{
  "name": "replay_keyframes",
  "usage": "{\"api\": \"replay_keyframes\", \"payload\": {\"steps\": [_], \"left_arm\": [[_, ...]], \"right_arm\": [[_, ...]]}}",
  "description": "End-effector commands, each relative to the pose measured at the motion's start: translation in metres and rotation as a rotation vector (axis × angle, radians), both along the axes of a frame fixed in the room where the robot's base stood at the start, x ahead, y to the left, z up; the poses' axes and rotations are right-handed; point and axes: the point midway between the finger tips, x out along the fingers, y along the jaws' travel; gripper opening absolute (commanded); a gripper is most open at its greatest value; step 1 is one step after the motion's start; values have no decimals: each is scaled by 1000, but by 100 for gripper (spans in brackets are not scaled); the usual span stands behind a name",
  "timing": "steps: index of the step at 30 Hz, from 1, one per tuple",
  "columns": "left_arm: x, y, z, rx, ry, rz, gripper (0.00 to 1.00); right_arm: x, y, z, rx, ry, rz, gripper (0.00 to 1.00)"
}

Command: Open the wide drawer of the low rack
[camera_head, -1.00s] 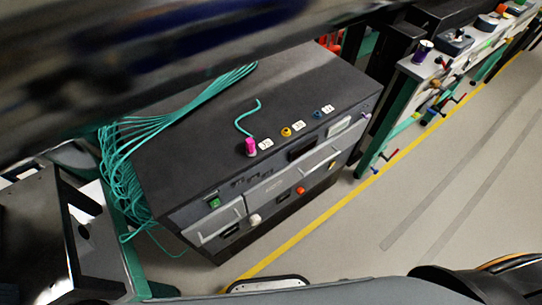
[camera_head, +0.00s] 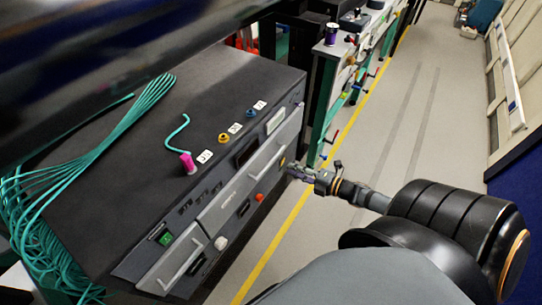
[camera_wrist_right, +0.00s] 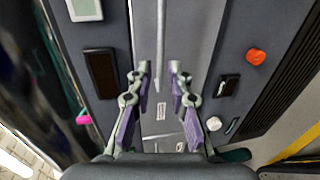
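The low rack (camera_head: 190,110) is a dark cabinet with a black top. Its wide drawer (camera_head: 243,185) has a long silver front with a bar handle and looks shut. My right gripper (camera_head: 297,172) is beside the rack's front, near the far end of the wide drawer. In the right wrist view my right gripper (camera_wrist_right: 159,70) is open and empty, facing the wide drawer (camera_wrist_right: 200,25). The handle bar (camera_wrist_right: 161,40) runs between its two fingers in that view; I cannot tell whether they touch it. My left gripper is not in view.
A narrower silver drawer (camera_head: 172,268) is at the rack's near end. An orange knob (camera_head: 259,197) and a white knob (camera_head: 221,243) stick out below the drawers. Clear floor (camera_head: 400,130) lies right of the yellow line.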

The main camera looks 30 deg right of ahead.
Motion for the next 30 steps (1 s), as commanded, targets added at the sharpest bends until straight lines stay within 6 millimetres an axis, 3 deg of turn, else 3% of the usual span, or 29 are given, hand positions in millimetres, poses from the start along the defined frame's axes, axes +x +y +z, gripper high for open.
{"api": "replay_keyframes", "payload": {"steps": [5,10,19,30], "left_arm": [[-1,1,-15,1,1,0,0],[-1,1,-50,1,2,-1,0],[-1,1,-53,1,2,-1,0],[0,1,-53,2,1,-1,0]], "right_arm": [[15,6,-8,4,-1,-4,19],[52,20,-21,3,-5,-6,19],[86,34,-19,7,0,-9,19],[95,38,-22,5,5,-8,19]]}}
